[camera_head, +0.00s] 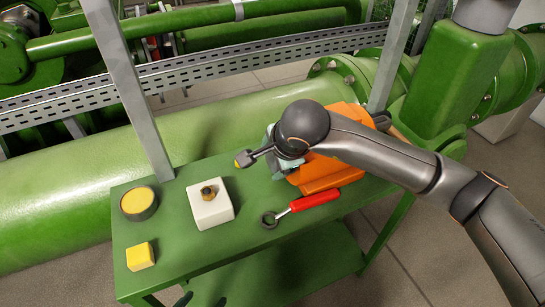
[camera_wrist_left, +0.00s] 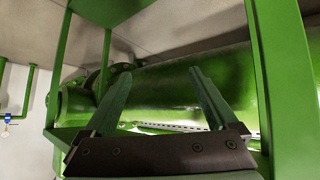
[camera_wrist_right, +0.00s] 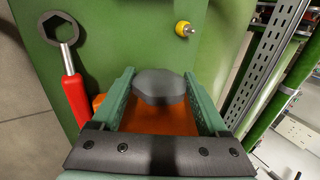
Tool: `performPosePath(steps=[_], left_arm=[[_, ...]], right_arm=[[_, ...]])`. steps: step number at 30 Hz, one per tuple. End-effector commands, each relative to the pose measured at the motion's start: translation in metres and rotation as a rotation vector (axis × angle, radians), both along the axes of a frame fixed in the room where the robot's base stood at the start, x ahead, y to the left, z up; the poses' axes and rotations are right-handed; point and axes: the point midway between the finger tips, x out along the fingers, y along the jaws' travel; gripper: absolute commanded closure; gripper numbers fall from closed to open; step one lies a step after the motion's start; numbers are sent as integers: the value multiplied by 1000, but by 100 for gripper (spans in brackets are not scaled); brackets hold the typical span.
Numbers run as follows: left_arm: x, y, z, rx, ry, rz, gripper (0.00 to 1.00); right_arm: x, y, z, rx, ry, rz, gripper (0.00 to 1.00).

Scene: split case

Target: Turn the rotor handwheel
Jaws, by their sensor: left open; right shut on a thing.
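An orange body (camera_head: 318,176) stands on the green table (camera_head: 285,240) and is partly hidden by my right arm. It also shows in the right wrist view (camera_wrist_right: 160,122). My right gripper (camera_wrist_right: 160,75) is shut on a dark grey rounded part (camera_wrist_right: 160,88) in front of the orange body. I cannot tell which part is the rotor handwheel. My left gripper (camera_wrist_left: 158,73) is open and empty in its wrist view, outside the head view.
A red-handled ring wrench (camera_head: 314,201) lies in front of the orange body. A white block with a brass nut (camera_head: 210,208), a round yellow-topped pot (camera_head: 139,203) and a yellow block (camera_head: 140,256) are further left. Grey posts (camera_head: 130,90) and a large green pipe (camera_head: 80,200) stand behind.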

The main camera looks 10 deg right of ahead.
Motion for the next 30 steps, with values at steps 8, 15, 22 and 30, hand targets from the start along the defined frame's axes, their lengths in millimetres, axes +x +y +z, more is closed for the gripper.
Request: performPosePath(steps=[8, 15, 22, 30], left_arm=[[-3, 5, 8, 7, 2, 9, 8], [-3, 11, 12, 13, -4, 20, 8], [-3, 16, 14, 19, -7, 31, 8], [-5, 17, 12, 20, 0, 34, 8]], right_arm=[[3, 0, 5, -54, 161, -3, 78], [3, 1, 4, -110, 336, -3, 78], [4, 1, 4, -150, 458, -3, 78], [4, 1, 3, -174, 533, -1, 78]])
